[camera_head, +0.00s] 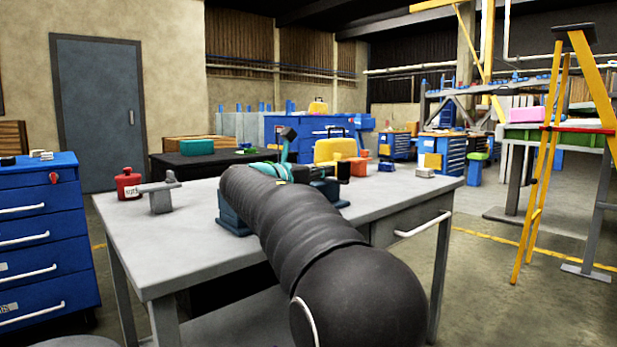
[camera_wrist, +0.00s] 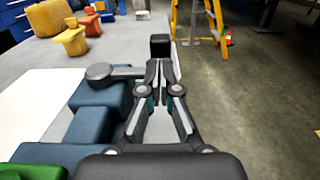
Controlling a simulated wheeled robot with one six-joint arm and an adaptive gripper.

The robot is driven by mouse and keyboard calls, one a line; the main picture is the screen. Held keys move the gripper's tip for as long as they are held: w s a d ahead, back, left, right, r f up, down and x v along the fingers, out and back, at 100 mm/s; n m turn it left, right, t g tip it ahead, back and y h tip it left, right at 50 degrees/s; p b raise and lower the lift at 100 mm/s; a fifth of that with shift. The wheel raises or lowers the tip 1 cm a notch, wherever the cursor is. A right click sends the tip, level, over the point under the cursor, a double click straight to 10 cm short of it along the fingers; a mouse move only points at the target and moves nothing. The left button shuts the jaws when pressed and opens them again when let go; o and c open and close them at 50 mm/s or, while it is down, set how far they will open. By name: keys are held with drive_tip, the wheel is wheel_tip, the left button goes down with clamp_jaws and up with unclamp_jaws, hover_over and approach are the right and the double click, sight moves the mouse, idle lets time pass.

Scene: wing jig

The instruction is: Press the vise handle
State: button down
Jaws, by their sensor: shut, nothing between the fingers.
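The blue vise (camera_wrist: 92,122) sits on the grey workbench at the left of the wrist view. In the head view only parts of its blue body (camera_head: 232,217) show around my arm. A grey round hub with a short bar (camera_wrist: 103,73) lies on top of the vise and runs right, behind my fingers. A black block (camera_wrist: 160,45), seemingly the handle's end, stands just beyond my fingertips; it also shows in the head view (camera_head: 343,171). My gripper (camera_wrist: 160,68) is shut and empty beside the vise. I cannot tell whether it touches the handle.
The workbench (camera_head: 130,232) holds a red bottle (camera_head: 128,184) and a grey T-shaped part (camera_head: 160,193) at left. A yellow case (camera_head: 335,150) and orange blocks stand behind the vise. A yellow ladder (camera_head: 540,160) stands at right, with open floor before it.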

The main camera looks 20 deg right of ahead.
drive_tip(key=shift+x, duration=1.25)
